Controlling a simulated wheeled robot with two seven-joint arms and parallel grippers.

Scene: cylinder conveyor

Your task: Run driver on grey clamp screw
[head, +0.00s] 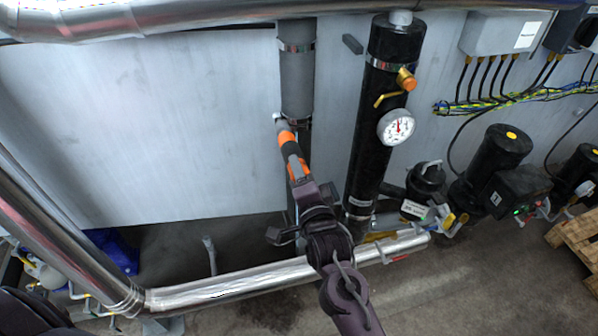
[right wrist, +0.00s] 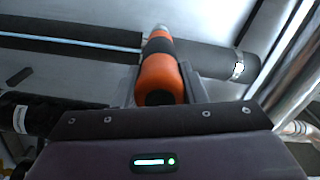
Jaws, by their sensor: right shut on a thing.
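The grey pipe (head: 297,75) runs down the middle of the head view, with one clamp near its top and the grey clamp (head: 296,122) lower down. My right gripper (head: 300,180) is shut on the orange and black driver (head: 287,140). The driver points up along the pipe, its tip close to the left side of the lower clamp. I cannot tell whether the tip sits on the screw. My left gripper is not in view.
A black pipe (head: 385,110) with a gauge (head: 396,127) and a yellow-handled valve (head: 403,83) stands just right. A shiny horizontal pipe (head: 230,285) runs below my right arm. Black pumps (head: 490,165) and a pallet (head: 577,235) are at the right. The pale panel (head: 140,130) at left is clear.

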